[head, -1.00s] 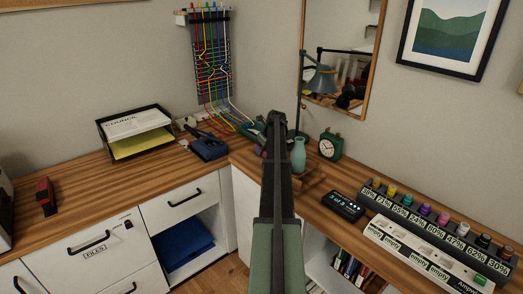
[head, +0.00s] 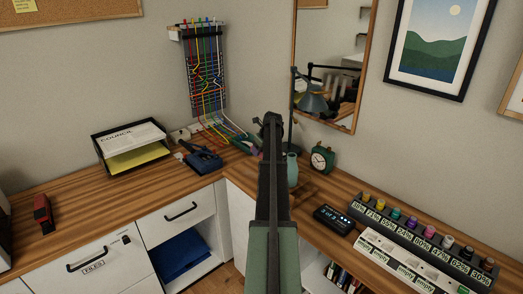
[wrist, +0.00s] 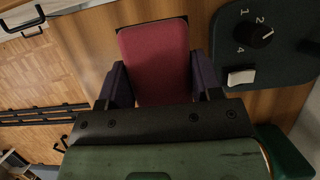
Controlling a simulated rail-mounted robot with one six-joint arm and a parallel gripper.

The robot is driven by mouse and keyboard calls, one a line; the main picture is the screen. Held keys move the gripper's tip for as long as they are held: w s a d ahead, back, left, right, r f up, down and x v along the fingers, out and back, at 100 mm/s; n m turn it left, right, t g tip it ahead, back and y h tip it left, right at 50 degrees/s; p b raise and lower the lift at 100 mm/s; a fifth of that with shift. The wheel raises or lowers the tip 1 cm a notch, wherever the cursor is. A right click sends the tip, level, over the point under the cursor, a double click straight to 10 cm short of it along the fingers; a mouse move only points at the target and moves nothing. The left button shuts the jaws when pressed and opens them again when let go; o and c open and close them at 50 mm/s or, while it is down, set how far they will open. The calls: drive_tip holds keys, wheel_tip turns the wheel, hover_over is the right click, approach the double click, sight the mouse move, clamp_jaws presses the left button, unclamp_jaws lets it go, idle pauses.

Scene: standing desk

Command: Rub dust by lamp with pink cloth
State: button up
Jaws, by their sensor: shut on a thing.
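The pink cloth (wrist: 155,62) shows in the wrist view as a flat reddish-pink pad between the two dark fingers of my gripper (wrist: 159,74). My gripper is shut on it, low over the wooden desk. A dark green base with a numbered dial and white switch (wrist: 262,55), seemingly the lamp's, lies just right of the cloth. In the head view the lamp (head: 291,110) stands at the back corner before the mirror, and my arm hides its foot and most of my gripper. I cannot make out the dust.
A teal vase (head: 292,170) and green clock (head: 322,158) stand right of my arm. A black display box (head: 333,218) and a rack of coloured bottles (head: 425,238) are farther right. Cables (head: 215,125) and a blue device (head: 203,158) are left.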

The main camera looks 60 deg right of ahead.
wheel_tip(320, 180, up, 3)
drive_tip(key=p, duration=0.3)
drive_tip(key=shift+r, duration=0.2)
drive_tip(key=shift+f, duration=0.2)
